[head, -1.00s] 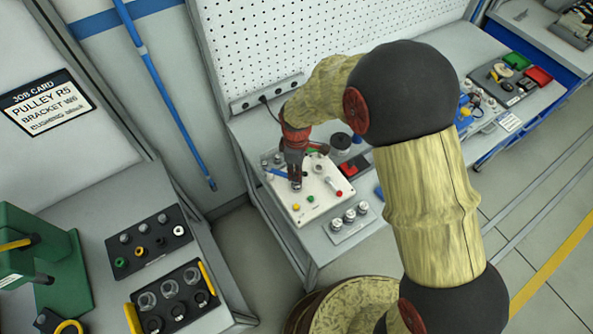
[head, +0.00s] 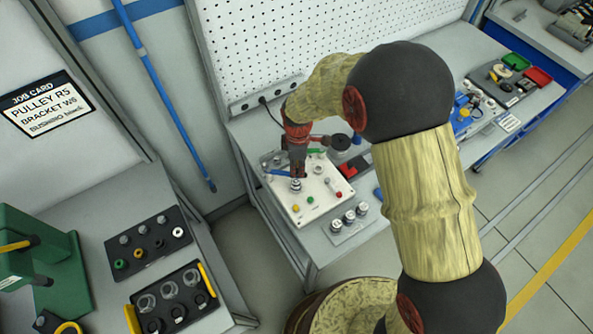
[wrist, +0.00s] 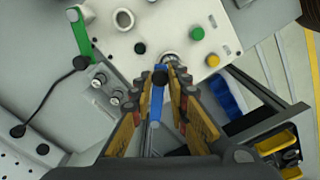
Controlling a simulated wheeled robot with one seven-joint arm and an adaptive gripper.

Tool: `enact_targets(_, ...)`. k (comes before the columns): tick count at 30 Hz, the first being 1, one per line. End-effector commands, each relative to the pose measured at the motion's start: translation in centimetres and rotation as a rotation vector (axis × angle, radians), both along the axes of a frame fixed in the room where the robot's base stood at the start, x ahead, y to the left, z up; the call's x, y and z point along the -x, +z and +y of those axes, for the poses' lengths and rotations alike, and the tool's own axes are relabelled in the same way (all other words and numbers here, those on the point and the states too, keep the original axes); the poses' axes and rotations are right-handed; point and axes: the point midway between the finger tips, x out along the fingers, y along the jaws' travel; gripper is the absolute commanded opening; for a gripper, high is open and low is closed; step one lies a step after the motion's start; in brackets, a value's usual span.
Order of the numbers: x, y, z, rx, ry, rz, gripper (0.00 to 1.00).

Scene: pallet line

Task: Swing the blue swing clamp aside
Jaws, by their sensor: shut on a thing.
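The blue swing clamp (head: 280,172) is a bar on the white fixture plate (head: 318,207), in the head view just left of my gripper. In the wrist view the blue bar (wrist: 156,107) lies between my two fingers, with a black knob at its upper end. My gripper (wrist: 163,75) is shut on the clamp; it also shows low over the plate in the head view (head: 298,176). The fingers hide the clamp's sides and exact contact. A round metal part (head: 296,185) sits on the plate just below the fingertips.
A green bar (wrist: 81,37) with a black knob is on the plate. Green (wrist: 197,34) and yellow (wrist: 213,61) buttons sit near the fingers. A grey holder with metal cylinders (head: 348,218) stands before the plate. A pegboard (head: 300,50) rises behind.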

Motion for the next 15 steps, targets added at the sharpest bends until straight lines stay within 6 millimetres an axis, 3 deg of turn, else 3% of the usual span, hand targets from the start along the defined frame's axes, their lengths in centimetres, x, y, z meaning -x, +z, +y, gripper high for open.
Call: enact_targets(15, -4.8, 0.0, 0.7, -0.001, 0.478, -0.002, 0.00)
